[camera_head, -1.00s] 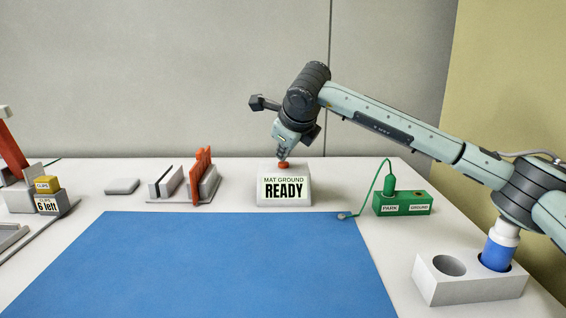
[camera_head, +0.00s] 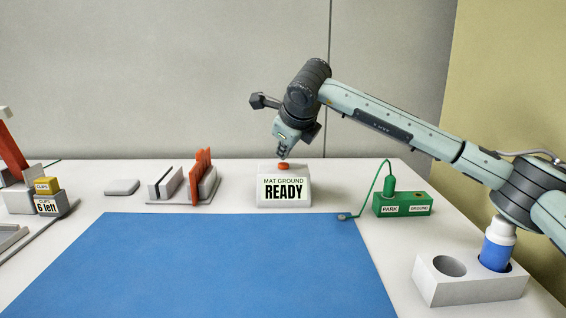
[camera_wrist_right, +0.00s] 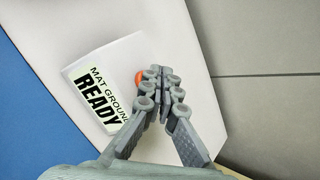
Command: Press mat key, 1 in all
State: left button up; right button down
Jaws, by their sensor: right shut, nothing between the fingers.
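The mat ground box (camera_head: 262,195) is a white block on the table behind the blue mat (camera_head: 240,265). Its front label reads "MAT GROUND READY". A red-orange key (camera_head: 283,167) sits on its top. My right gripper (camera_head: 283,157) is shut and empty, pointing down just above the key; whether the tips touch it is hard to tell. In the right wrist view the shut fingers (camera_wrist_right: 160,75) cover part of the key (camera_wrist_right: 138,78) beside the box label (camera_wrist_right: 98,95). My left gripper is not in view.
A green PARK/GROUND block (camera_head: 403,205) with a plug and cord stands right of the box. A white holder (camera_head: 470,285) with a blue bottle (camera_head: 497,248) is at front right. Slotted racks (camera_head: 185,190) and a clips box (camera_head: 45,190) stand at left. The mat is clear.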

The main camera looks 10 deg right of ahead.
aim_at(285, 164)
jog(key=shift+a+f, duration=0.15)
jog(key=shift+f, duration=0.2)
jog(key=shift+w+r+p, duration=0.15)
jog(key=shift+r+p, duration=0.45)
jog(key=shift+r, duration=0.35)
jog(key=shift+r+p, duration=0.65)
jog(key=shift+r, duration=0.9)
jog(key=shift+d, duration=0.2)
